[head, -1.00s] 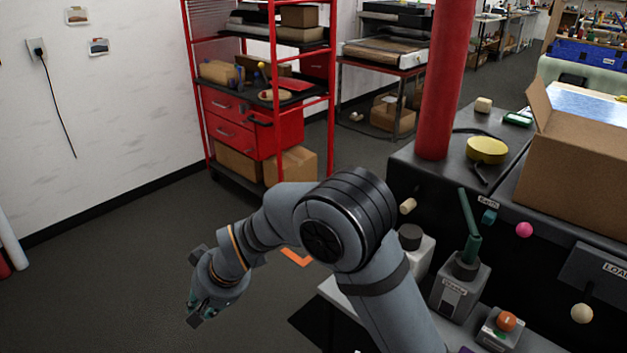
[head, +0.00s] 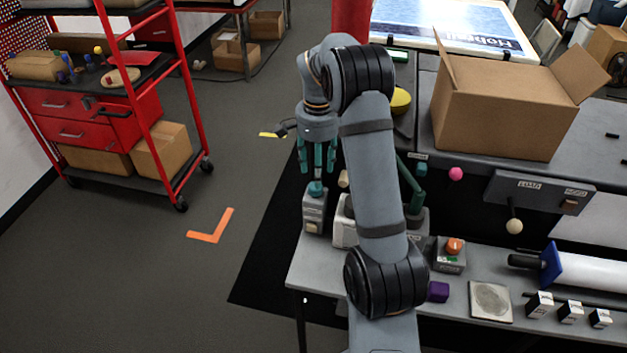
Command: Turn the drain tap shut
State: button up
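My gripper (head: 318,170) hangs fingers-down at the left end of the grey bench (head: 302,266). Its two teal fingers are apart, with a gap between them. Just below the fingertips is a small teal knob (head: 316,188) on a grey box (head: 314,212); I cannot tell if they touch. A green lever (head: 409,178) on another grey box (head: 419,222) stands to the right, tilted and partly hidden behind my arm. No drain label is readable, so I cannot tell which of these is the drain tap.
A white container (head: 343,233) stands close right of the grey box. An orange-knobbed box (head: 449,254), purple block (head: 438,291) and blue-ended roll (head: 585,268) lie further right. A cardboard box (head: 500,105) sits behind.

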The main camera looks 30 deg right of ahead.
jog(key=f, duration=0.5)
jog(key=shift+w+a+f+p, duration=0.2)
jog(key=shift+f+p, duration=0.1)
jog(key=shift+p, duration=0.1)
jog(key=c, duration=0.3)
jog(key=c, duration=0.8)
jog(key=shift+c, duration=0.3)
